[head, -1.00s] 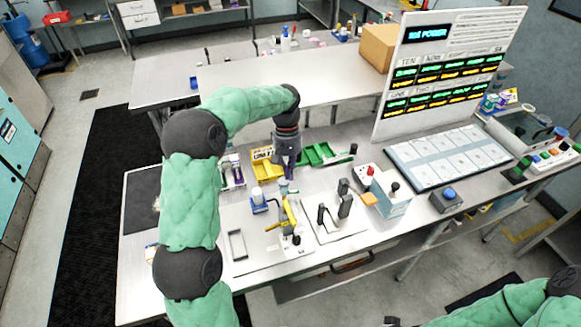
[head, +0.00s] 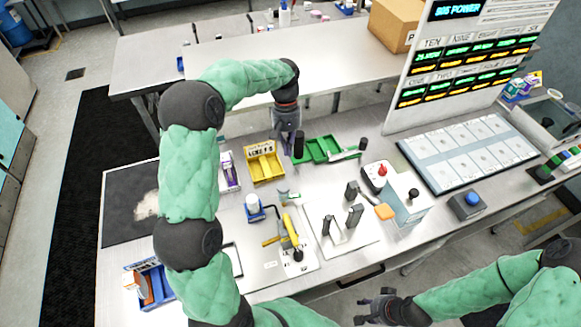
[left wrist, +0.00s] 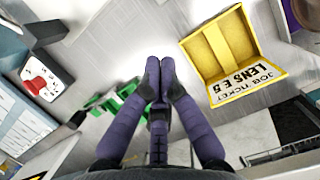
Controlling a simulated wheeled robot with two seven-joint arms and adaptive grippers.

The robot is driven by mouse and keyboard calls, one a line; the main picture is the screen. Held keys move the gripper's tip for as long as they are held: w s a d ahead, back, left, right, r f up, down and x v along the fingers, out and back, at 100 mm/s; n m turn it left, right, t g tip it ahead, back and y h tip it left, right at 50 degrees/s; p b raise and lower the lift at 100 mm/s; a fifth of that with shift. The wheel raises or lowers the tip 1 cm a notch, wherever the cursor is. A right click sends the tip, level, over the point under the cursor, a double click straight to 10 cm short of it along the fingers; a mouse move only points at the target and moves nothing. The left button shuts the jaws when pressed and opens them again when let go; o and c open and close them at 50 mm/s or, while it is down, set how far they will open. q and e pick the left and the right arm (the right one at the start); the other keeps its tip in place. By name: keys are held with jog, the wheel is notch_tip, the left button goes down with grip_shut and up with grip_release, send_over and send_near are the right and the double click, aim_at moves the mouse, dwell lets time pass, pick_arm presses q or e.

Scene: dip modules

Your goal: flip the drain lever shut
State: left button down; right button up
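Which part is the drain lever is not labelled. A yellow lever (head: 290,228) stands on a white plate at the front middle of the bench, with a black knob (head: 298,255) below it. My left gripper (head: 297,155) points down between the yellow bin (head: 263,165) and the green tray. In the left wrist view its purple fingers (left wrist: 159,75) are together with nothing seen between them. My right gripper (head: 372,307) is low at the front, off the bench edge, fingers apart and empty.
Black upright handles (head: 354,214) stand on a white plate to the right. A pale blue box (head: 408,206), a red-button box (head: 379,175) and a blue-button box (head: 466,205) are further right.

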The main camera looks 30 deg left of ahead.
aim_at(293, 198)
pick_arm(q)
jog(key=b+x, duration=0.1)
jog(key=x, duration=0.8)
jog(key=shift+s+b, duration=0.1)
jog(key=shift+b, duration=0.25)
jog(key=shift+s+d+f+b, duration=0.15)
jog(key=shift+s+d+f, duration=0.1)
jog(key=shift+s+d, duration=0.3)
jog(key=shift+s+d+f+b, duration=0.15)
jog(key=shift+s+d+f, duration=0.1)
jog(key=shift+s+d, duration=0.25)
jog(key=shift+s+d+f, duration=0.1)
jog(key=shift+s+d, duration=0.15)
jog(key=shift+s, duration=0.2)
